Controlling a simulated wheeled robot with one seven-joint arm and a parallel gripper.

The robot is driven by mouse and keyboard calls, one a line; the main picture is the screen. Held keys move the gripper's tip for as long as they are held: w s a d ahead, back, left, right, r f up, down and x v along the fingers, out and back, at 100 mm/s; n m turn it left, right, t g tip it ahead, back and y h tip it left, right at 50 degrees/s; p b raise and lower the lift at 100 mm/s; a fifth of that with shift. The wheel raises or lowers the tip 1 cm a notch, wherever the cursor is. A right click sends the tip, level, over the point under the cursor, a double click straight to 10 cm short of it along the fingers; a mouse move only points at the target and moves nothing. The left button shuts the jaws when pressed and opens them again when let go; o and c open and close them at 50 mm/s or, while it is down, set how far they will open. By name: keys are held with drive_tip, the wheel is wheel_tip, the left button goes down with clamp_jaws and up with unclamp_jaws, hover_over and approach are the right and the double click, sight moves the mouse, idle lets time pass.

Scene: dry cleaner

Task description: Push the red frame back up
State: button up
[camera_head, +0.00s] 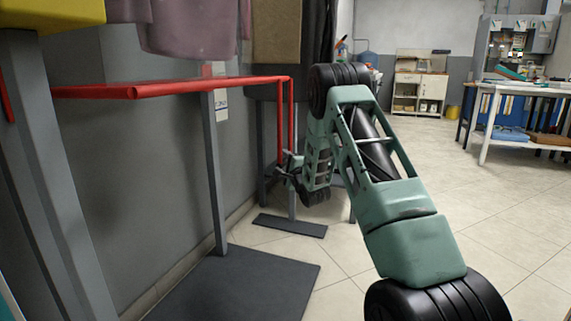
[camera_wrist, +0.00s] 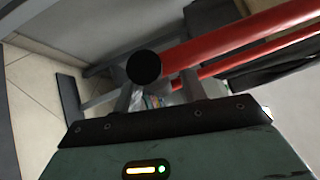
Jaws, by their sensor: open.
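The red frame (camera_head: 205,83) is made of thin red tubes. It runs level from the left and bends down at its right end, where two red tubes hang. My gripper (camera_head: 287,167) is at the lower end of these hanging tubes, and my arm partly hides that area. In the wrist view, a thick red tube (camera_wrist: 240,38) slants from upper right to a black round end just beyond my gripper (camera_wrist: 158,92). A second red tube runs behind it. The fingers are apart and grip nothing visible. I cannot tell whether they touch the tube.
Grey posts (camera_head: 214,175) and dark floor plates (camera_head: 245,288) stand along the grey wall on the left. Purple (camera_head: 190,28) and dark garments hang above. A white table (camera_head: 520,92) with items is at the right. The tiled floor between is clear.

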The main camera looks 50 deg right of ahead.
clamp_jaws()
wheel_tip(320, 180, up, 89)
drive_tip(key=p, duration=5.7)
drive_tip(key=shift+f+p, duration=0.15)
drive_tip(key=shift+p, duration=0.15)
drive_tip(key=shift+c, duration=0.8)
unclamp_jaws()
drive_tip(key=shift+o, duration=0.8)
drive_tip(key=shift+s, duration=0.1)
